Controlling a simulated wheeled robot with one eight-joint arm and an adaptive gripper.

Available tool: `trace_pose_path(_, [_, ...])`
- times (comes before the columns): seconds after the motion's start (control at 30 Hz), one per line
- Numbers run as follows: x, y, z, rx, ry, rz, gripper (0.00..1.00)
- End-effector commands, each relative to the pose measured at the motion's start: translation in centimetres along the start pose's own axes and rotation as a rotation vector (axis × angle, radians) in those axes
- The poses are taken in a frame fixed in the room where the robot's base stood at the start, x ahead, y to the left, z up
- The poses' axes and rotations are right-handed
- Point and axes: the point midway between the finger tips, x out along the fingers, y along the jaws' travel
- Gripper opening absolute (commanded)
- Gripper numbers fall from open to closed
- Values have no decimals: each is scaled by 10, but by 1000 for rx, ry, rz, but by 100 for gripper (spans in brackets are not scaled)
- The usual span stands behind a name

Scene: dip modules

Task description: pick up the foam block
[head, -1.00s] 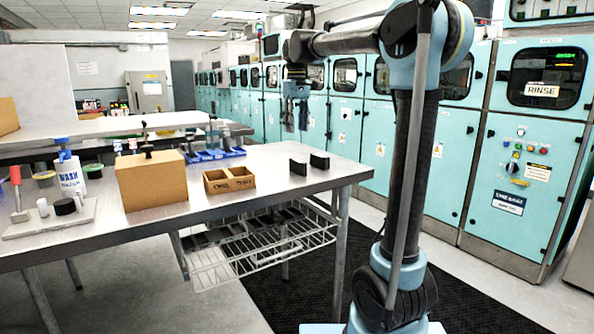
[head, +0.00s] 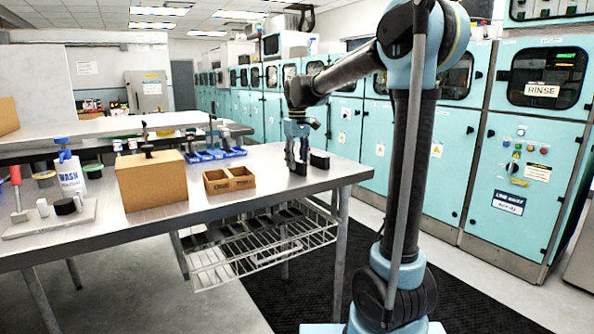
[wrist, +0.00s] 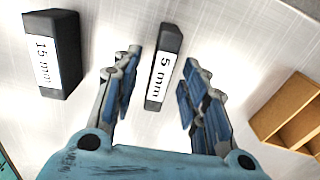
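Two black blocks with white labels stand on the metal table; I take them to be foam, though the material is not plain. The block labelled "5 mm" (wrist: 164,68) is between my gripper's spread fingers in the wrist view. In the head view my gripper hides most of it. My gripper (head: 297,168) points down, low over the table, open, with gaps between each finger and the block. The block labelled "15 mm" (wrist: 55,52) stands outside the fingers, to the left in the wrist view. In the head view this block (head: 320,160) is just right of my gripper.
A brown divided tray (head: 229,180) lies left of my gripper; its edge shows in the wrist view (wrist: 285,100). A cardboard box (head: 150,182), a blue rack (head: 214,154) and a wash bottle (head: 70,175) stand farther left. The metal table (head: 270,203) is bare in front of the blocks.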

Motion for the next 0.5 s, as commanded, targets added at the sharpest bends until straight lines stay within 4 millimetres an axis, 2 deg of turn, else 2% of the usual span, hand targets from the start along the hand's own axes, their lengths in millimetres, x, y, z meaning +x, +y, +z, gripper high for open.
trace_pose_path(0.2, [20, 0, 0, 0, 0, 0, 40])
trace_pose_path(0.47, [22, 0, 0, 0, 0, 0, 40])
trace_pose_path(0.5, [22, 0, 0, 0, 0, 0, 31])
